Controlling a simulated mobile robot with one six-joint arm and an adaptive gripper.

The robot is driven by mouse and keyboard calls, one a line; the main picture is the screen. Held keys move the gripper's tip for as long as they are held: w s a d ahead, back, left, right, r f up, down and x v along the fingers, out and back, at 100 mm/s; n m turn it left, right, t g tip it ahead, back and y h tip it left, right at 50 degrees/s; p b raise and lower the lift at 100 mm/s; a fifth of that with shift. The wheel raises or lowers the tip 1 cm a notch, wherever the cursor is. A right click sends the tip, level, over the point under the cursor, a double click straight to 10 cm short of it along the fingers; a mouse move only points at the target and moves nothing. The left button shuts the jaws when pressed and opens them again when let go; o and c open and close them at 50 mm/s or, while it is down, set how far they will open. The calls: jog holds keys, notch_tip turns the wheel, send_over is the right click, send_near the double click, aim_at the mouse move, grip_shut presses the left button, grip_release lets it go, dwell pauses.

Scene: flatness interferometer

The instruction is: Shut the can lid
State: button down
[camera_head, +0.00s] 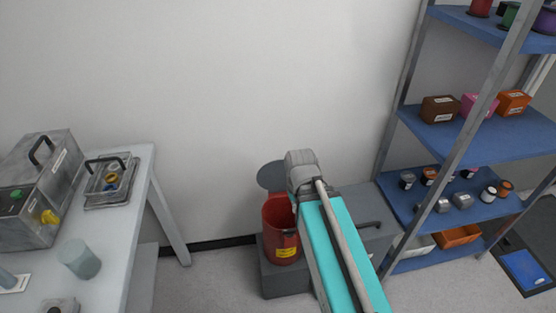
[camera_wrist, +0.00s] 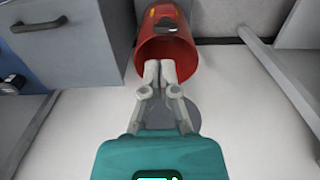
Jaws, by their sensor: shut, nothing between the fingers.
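The red can (camera_head: 276,233) with a yellow label stands open on a low grey block. Its round grey lid (camera_head: 271,176) is raised, tilted up behind the can's mouth. In the wrist view the can (camera_wrist: 184,24) is at top centre with its mouth facing me. The lid (camera_wrist: 190,116) lies below it, partly hidden behind my gripper (camera_wrist: 160,68). My gripper's fingers are together and empty, in front of the can's mouth near the lid's side. I cannot tell whether they touch anything. In the head view my arm's end hides the fingers.
A grey cabinet (camera_head: 358,218) with a dark handle stands right of the can. A blue shelf rack (camera_head: 455,147) is further right. A white table (camera_head: 110,232) with instruments is at left. The wall is close behind the lid.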

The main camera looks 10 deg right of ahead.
aim_at(278, 174)
jog(key=w+r+t+p, duration=0.1)
jog(key=w+t, duration=0.1)
jog(key=w, duration=1.3)
jog(key=w+r+t+p, duration=0.1)
jog(key=w+r+t, duration=0.1)
jog(key=w, duration=1.2)
jog(key=shift+w+a, duration=0.35)
jog(key=shift+a, duration=0.1)
jog(key=shift+f, duration=0.1)
jog(key=b+x, duration=1)
jog(key=shift+s+p, duration=0.3)
jog(key=shift+s, duration=1.8)
